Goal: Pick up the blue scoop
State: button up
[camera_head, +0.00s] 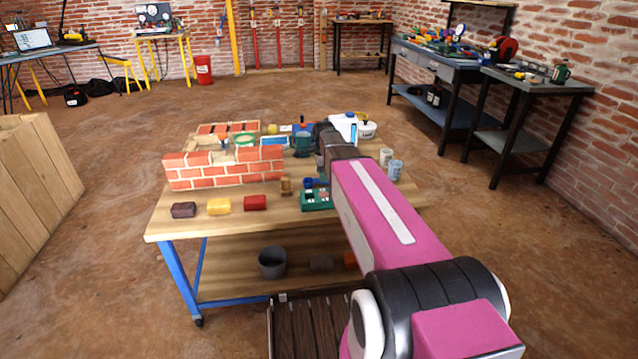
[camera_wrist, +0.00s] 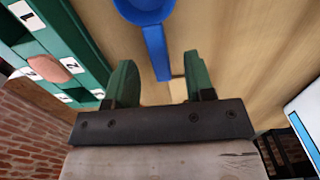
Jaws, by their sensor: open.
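The blue scoop lies on the wooden table, with its round bowl (camera_wrist: 148,10) at the top edge of the wrist view and its handle (camera_wrist: 156,52) running down toward my gripper. In the head view the scoop (camera_head: 309,183) is a small blue patch behind the green numbered box, partly hidden by my arm. My gripper (camera_wrist: 157,68) is open, with its two green fingers on either side of the handle's end. I see clear gaps between the handle and both fingers. My arm mostly hides the gripper in the head view.
A green numbered box (camera_wrist: 50,45) stands close to the left of my gripper; it also shows in the head view (camera_head: 317,199). A toy brick wall (camera_head: 225,170) and several blocks stand to the left on the table. Two cups (camera_head: 395,169) stand right of my arm.

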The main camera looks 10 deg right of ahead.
jog(key=shift+f, duration=1.4)
grip_shut()
jog(key=shift+r, duration=0.15)
jog(key=shift+r, duration=0.45)
jog(key=r, duration=0.2)
jog(key=a+r, duration=0.1)
jog(key=shift+s+r, duration=0.3)
jog(key=shift+r, duration=0.05)
jog(key=s+a+r, duration=0.3)
jog(key=a+r, duration=0.3)
jog(key=a, duration=0.3)
jog(key=shift+s+a, duration=0.35)
jog(key=shift+a, duration=0.05)
